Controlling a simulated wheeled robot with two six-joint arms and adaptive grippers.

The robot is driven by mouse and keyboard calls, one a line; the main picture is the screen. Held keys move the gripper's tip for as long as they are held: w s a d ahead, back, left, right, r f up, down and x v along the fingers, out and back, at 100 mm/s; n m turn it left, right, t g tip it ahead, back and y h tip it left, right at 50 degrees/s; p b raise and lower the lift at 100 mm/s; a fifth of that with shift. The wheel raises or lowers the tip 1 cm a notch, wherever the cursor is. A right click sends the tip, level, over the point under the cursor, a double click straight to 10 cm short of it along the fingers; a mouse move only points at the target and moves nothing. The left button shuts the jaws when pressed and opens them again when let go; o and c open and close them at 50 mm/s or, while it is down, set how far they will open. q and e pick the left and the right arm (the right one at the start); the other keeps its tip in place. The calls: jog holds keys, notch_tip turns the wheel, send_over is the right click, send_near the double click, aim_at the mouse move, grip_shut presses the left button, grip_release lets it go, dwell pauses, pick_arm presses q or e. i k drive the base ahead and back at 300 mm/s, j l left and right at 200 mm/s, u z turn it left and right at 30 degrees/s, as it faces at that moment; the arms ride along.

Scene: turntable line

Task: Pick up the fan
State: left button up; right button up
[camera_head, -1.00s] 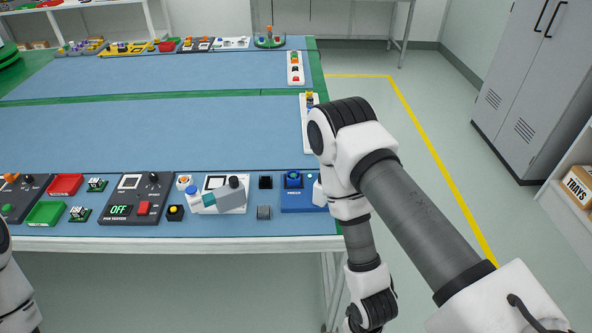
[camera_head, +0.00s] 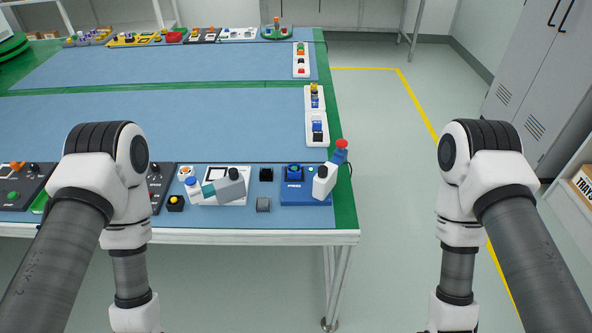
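A small black square block (camera_head: 265,174), which may be the fan, lies on the blue table near its front edge; it is too small to be sure. A grey ribbed block (camera_head: 263,204) sits just in front of it. The dark tester panel (camera_head: 158,188) is mostly hidden behind my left arm. Both my arms stand in front of the table, elbows up, with their lower links running out of the bottom of the view. Neither gripper shows.
A blue press (camera_head: 305,198) with a red-knobbed lever stands right of the black block. A white fixture with a grey-and-teal head (camera_head: 222,190) stands left. A yellow-topped black button box (camera_head: 175,203) is nearby. The table middle (camera_head: 230,125) is clear.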

aim_at(291, 174)
jog(key=i+l+u, duration=0.15)
jog(key=u, duration=0.25)
jog(key=i+l+u, duration=0.1)
jog(key=u, duration=0.3)
jog(key=l+u, duration=0.4)
jog(key=i+j, duration=0.05)
